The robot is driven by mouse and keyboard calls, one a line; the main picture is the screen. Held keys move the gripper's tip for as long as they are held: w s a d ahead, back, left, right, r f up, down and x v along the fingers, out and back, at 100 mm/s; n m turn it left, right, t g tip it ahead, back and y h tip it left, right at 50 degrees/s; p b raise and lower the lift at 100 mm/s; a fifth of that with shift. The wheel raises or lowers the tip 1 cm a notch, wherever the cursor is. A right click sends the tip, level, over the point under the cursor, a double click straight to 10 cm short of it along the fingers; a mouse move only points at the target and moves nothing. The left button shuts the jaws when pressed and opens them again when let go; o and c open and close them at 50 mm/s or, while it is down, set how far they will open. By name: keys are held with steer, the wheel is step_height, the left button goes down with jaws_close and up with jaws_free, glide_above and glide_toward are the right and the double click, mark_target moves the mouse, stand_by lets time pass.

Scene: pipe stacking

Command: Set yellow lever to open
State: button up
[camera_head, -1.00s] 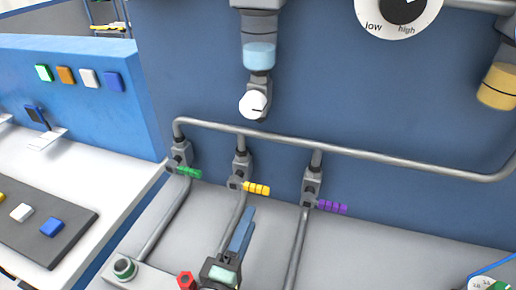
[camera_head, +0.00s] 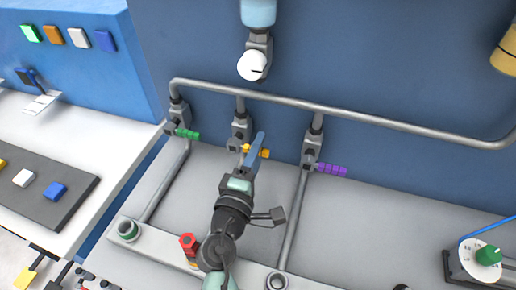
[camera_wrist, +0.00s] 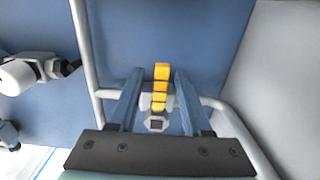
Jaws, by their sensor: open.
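The yellow lever (camera_head: 265,153) sits on the middle grey valve (camera_head: 241,130) of the pipework and points right in the head view. In the wrist view the yellow lever (camera_wrist: 161,86) lies between the two blue fingers, with a gap on each side. My gripper (camera_head: 257,142) is open at the lever, and one blue finger covers part of it in the head view. My gripper (camera_wrist: 157,78) also shows in the wrist view with its fingers apart. Whether a finger touches the lever, I cannot tell.
A green lever (camera_head: 187,134) is on the left valve and a purple lever (camera_head: 332,170) on the right one. A grey horizontal pipe (camera_head: 380,123) runs above them along the blue wall. A white dial (camera_head: 251,65) hangs above. A red fitting (camera_head: 188,243) stands beside my arm.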

jaws_close()
stand_by(1.4)
